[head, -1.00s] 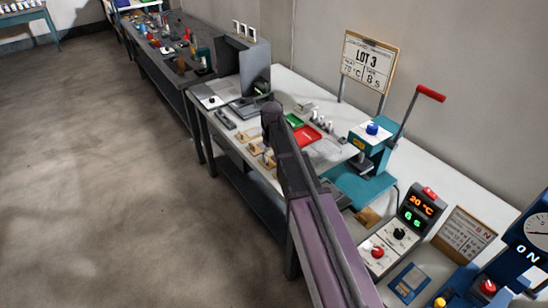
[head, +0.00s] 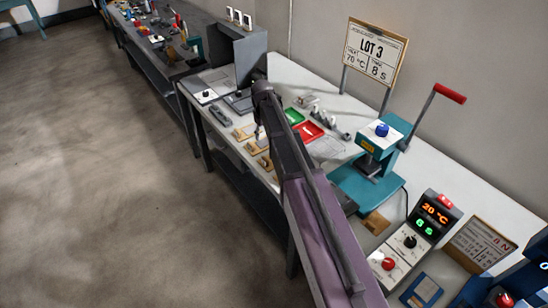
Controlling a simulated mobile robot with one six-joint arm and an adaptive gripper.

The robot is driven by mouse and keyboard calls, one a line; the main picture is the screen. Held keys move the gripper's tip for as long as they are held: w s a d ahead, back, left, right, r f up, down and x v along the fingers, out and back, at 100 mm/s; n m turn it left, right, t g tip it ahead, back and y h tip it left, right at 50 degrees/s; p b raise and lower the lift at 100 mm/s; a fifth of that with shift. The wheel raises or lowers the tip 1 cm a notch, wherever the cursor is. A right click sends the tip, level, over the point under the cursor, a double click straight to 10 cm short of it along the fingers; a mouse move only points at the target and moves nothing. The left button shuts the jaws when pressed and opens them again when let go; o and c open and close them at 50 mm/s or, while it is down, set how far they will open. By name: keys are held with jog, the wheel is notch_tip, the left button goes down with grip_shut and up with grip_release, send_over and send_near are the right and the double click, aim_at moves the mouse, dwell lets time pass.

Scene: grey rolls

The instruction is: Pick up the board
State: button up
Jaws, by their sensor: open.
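Several small tan boards lie near the front edge of the white bench, left of my arm; one (head: 245,131) is farthest back and another (head: 257,146) lies closer. My arm's links partly cover the nearer ones. Which one the task means I cannot tell. A larger upright sign board reading LOT 3 (head: 374,52) stands on two posts at the back of the bench. My arm reaches up from the bottom middle over the bench. My gripper is hidden behind my arm links, so its distance to the boards does not show.
A teal press (head: 379,150) with a red-tipped lever stands right of my arm. Green (head: 293,116) and red (head: 309,131) trays lie behind the arm. A control box (head: 431,216) reads 20 °C. A grey screen (head: 238,52) stands at the far end. The floor left is clear.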

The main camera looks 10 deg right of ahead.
aim_at(265, 159)
jog(key=shift+r, duration=0.1)
notch_tip(265, 159, down, 9)
jog(key=b, duration=0.8)
jog(key=shift+r+b, duration=0.1)
jog(key=shift+b, duration=0.2)
dwell(0.6)
jog(key=shift+s+d+f+b, duration=0.1)
jog(key=shift+s+f+b, duration=0.05)
jog(key=shift+f+b, duration=1.15)
jog(key=shift+s+f+b, duration=0.1)
jog(key=shift+f+b, duration=1.2)
grip_shut()
